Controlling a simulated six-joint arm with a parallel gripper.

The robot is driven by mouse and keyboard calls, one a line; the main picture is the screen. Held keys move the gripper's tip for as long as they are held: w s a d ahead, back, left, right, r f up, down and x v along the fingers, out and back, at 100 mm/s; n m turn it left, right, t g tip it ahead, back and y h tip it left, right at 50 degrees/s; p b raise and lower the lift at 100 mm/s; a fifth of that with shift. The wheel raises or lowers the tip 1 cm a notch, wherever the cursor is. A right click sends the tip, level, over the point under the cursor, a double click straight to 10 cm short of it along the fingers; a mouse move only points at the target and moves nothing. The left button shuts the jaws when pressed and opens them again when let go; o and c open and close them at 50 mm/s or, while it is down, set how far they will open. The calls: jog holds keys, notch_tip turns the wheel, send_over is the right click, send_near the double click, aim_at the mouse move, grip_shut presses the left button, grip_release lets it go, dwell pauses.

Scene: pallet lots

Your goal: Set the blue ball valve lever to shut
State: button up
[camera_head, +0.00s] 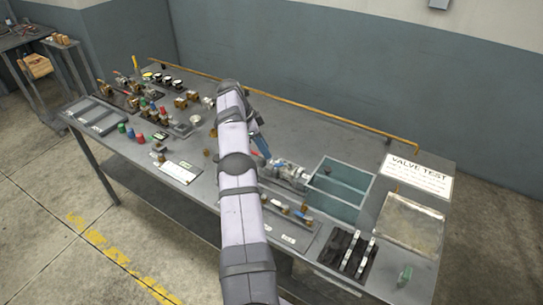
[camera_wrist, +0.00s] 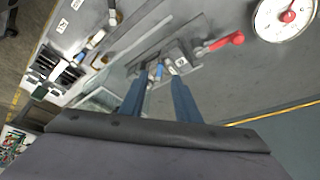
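My gripper (camera_wrist: 160,80) points down over the valve assembly on the bench. Its two blue fingers stand apart in the wrist view. A small blue part (camera_wrist: 158,71), apparently the blue lever, shows between the fingertips. Whether a finger touches it, and which way it is turned, I cannot tell. A red-handled lever (camera_wrist: 228,40) sticks out to the right of the grey valve body (camera_wrist: 182,64). In the head view the valve assembly (camera_head: 287,173) lies right of my arm, with the gripper (camera_head: 263,146) at its left end, partly hidden by my arm.
A round gauge with a red centre (camera_wrist: 287,17) is at top right in the wrist view. A teal open bin (camera_head: 338,211) stands right of the valve. A VALVE TEST sign (camera_head: 417,177) and a shallow tray (camera_head: 411,247) lie farther right. Several small parts crowd the bench's left.

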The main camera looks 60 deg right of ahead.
aim_at(275, 165)
jog(key=shift+b+x, duration=0.45)
jog(key=shift+x, duration=3.15)
grip_shut()
